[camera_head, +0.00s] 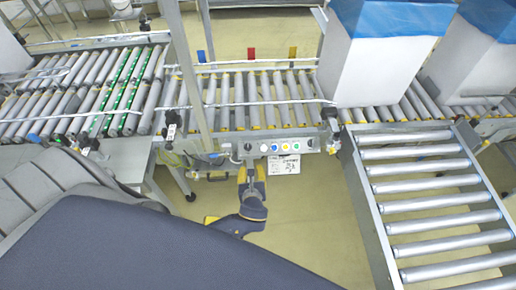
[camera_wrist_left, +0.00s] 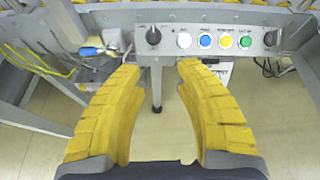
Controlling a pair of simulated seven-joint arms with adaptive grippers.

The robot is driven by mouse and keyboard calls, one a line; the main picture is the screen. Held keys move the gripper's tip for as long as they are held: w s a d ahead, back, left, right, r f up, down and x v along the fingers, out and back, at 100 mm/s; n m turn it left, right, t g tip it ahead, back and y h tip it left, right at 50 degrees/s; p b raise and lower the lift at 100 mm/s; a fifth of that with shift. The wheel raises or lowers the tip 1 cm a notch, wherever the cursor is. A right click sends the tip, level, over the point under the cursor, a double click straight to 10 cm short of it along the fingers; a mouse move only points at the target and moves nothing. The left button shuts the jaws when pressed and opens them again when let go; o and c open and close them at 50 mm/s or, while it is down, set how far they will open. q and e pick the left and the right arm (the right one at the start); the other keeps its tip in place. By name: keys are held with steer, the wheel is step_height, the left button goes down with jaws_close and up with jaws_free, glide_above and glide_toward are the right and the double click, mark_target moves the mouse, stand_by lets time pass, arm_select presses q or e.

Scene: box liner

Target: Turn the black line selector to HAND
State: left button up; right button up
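The black line selector (camera_wrist_left: 153,36) is a round knob at the left end of the grey control panel's button row. In the head view, the selector (camera_head: 248,147) shows small on the panel under the conveyor. My left gripper (camera_wrist_left: 159,72) is open and empty, its yellow fingers spread below and to either side of the selector, apart from it. In the head view my left gripper (camera_head: 251,168) sits just in front of the panel. The selector's position markings are too small to read. My right gripper is not in view.
White, blue, yellow and green buttons (camera_wrist_left: 205,41) sit right of the selector, with another black knob (camera_wrist_left: 270,39) beyond. A blue-tipped handle (camera_wrist_left: 90,51) and yellow cables are at left. A white label sheet (camera_head: 285,165) hangs below the panel. Roller conveyors flank it.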

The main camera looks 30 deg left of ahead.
arm_select(q)
steer(key=m, duration=0.1)
glide_toward(248, 148)
steer(key=x, duration=1)
steer(key=shift+f, duration=0.15)
steer(key=shift+c, duration=0.2)
steer(key=c, duration=0.6)
jaws_close()
steer(key=shift+a, duration=0.1)
